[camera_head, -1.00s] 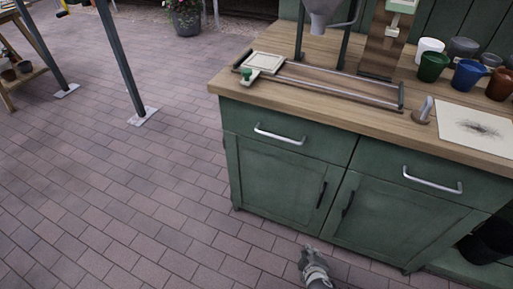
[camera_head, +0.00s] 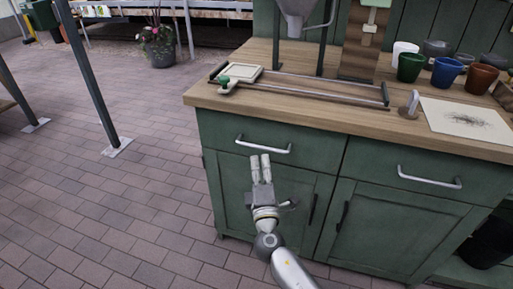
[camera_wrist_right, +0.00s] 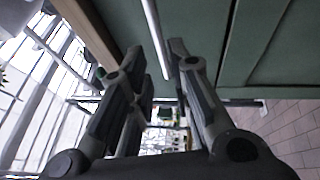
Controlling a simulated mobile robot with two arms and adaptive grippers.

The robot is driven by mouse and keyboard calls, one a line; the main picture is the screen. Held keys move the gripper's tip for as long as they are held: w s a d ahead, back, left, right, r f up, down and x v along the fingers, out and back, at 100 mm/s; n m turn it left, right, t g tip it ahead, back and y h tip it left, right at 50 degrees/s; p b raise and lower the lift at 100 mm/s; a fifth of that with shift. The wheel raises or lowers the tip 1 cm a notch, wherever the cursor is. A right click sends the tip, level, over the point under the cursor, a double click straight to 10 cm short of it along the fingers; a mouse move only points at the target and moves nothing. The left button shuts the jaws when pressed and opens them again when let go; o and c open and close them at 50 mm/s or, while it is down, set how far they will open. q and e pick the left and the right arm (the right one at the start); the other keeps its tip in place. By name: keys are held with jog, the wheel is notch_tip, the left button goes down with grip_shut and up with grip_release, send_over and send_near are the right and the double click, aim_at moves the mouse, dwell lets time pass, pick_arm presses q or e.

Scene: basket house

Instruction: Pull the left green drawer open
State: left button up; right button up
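The left green drawer (camera_head: 315,147) is closed flush in the front of the cabinet, under the wooden worktop. Its silver bar handle (camera_head: 263,145) runs across its front. My right gripper (camera_head: 260,158) is just below the handle in the head view, fingers pointing up toward it. In the right wrist view the gripper (camera_wrist_right: 158,54) has its fingers apart. The handle bar (camera_wrist_right: 154,32) shows in line with the gap between the fingertips. I cannot tell whether they touch it. My left gripper is not in view.
A second green drawer with a silver handle (camera_head: 429,177) is to the right. Cabinet doors (camera_head: 235,200) with dark handles are below. The worktop (camera_head: 330,111) bears a sliding rail frame, several pots and a sheet. Paved floor on the left is mostly clear.

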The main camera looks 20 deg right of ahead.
aim_at(258, 147)
jog(key=x, duration=0.7)
jog(key=shift+w, duration=0.25)
jog(key=shift+d, duration=0.1)
grip_shut()
